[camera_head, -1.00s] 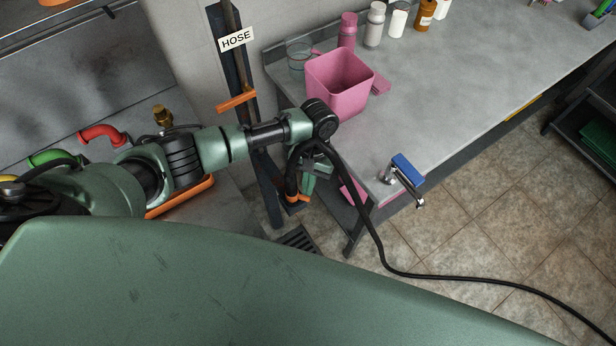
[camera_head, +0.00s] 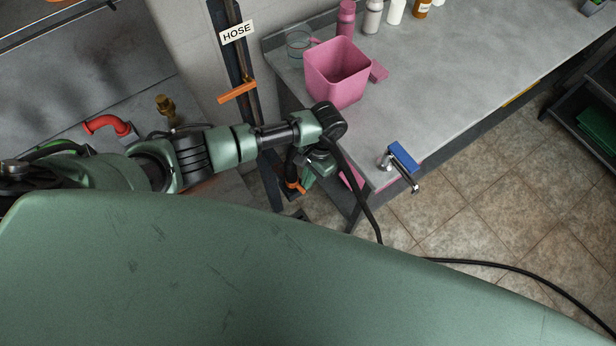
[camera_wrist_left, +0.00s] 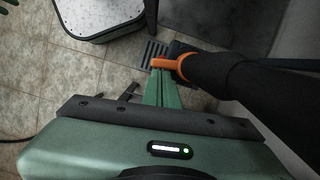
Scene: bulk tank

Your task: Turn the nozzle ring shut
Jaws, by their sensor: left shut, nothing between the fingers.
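The nozzle ring, an orange band (camera_head: 294,186), sits around a dark nozzle hanging low beside the post marked HOSE. In the left wrist view the orange ring (camera_wrist_left: 171,66) shows at the end of the thick black nozzle (camera_wrist_left: 225,78), which comes in from the right. My left gripper (camera_head: 308,181) points down just right of the ring. Its green fingers (camera_wrist_left: 161,82) are shut with nothing between them. The fingertips overlap the ring's left end in the wrist view; I cannot tell whether they touch. My right gripper is not in view.
A grey counter (camera_head: 450,80) with a pink bucket (camera_head: 337,75) and a blue-handled tap (camera_head: 402,157) stands right of my arm. A black hose (camera_head: 500,266) trails over the tiled floor. An orange hook (camera_head: 237,92) is on the post. A floor drain grate (camera_wrist_left: 153,52) lies below the ring.

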